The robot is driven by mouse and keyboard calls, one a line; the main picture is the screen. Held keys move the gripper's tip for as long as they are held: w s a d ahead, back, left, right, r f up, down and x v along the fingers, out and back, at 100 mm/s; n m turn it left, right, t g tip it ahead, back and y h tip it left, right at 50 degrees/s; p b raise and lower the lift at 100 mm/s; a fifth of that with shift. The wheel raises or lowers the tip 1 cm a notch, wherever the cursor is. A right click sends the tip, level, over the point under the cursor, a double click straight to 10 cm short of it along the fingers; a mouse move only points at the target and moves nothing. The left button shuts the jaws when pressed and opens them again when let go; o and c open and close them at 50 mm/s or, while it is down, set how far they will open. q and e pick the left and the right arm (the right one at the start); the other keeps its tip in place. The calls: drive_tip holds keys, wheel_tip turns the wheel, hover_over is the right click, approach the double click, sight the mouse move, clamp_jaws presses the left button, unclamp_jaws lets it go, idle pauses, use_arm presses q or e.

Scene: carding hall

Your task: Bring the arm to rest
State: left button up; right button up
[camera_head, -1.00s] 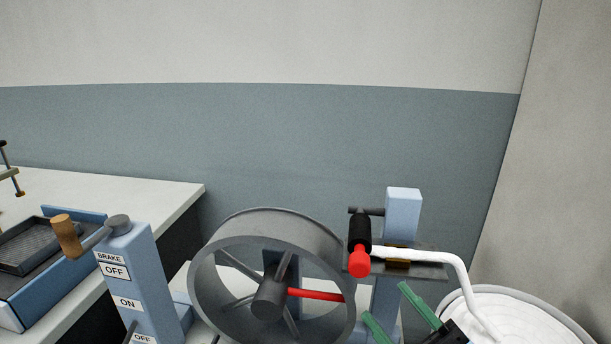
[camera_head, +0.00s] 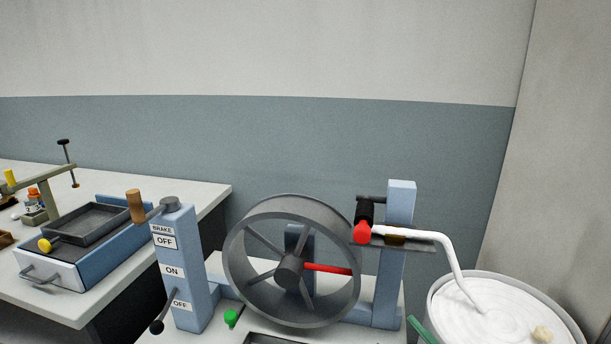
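A grey spoked drum (camera_head: 238,262) with one red spoke (camera_head: 328,269) pointing right stands on the machine. A blue brake post (camera_head: 196,283) at its left is marked BRAKE, OFF, ON, OFF. A lever with a wooden handle (camera_head: 135,205) points left at its top, beside the upper OFF label. A black knob (camera_head: 157,327) sticks out low on the post. A green finger of my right gripper (camera_head: 422,330) shows at the bottom edge, right of the machine. The rest of that gripper is out of frame. My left gripper is not in view.
A white sliver (camera_head: 446,258) runs from a red-tipped part (camera_head: 362,233) into a round can (camera_head: 437,300) at right. A green button (camera_head: 231,317) sits at the front. A bench (camera_head: 196,193) at left carries a blue tray unit (camera_head: 128,253).

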drive_tip(key=s+d+f+m+g+h, duration=0.2)
drive_tip(key=f+m+g+h, duration=0.15)
drive_tip(key=f+h, duration=0.2)
drive_tip(key=s+d+f+m+g+h, duration=0.2)
drive_tip(key=s+f+m+g+h, duration=0.15)
drive_tip(key=f, duration=0.35)
drive_tip(key=s+d+f+m+g+h, duration=0.3)
drive_tip(key=s+f+m+g, duration=0.35)
drive_tip(key=s, duration=0.65)
wheel_tip(320, 180, down, 25)
drive_tip(key=s+d+n+g, duration=0.2)
drive_tip(key=g, duration=0.1)
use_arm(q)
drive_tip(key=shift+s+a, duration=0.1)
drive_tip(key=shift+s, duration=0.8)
use_arm(e)
drive_tip(key=s+d+f, duration=0.2)
drive_tip(key=s+f, duration=0.5)
drive_tip(key=s, duration=0.1)
drive_tip(key=s+d+f, duration=0.3)
drive_tip(key=s+f, duration=0.4)
drive_tip(key=s, duration=0.1)
drive_tip(key=shift+d+f+g, duration=0.25)
drive_tip(key=shift+f+g, duration=0.1)
drive_tip(key=shift+f, duration=0.05)
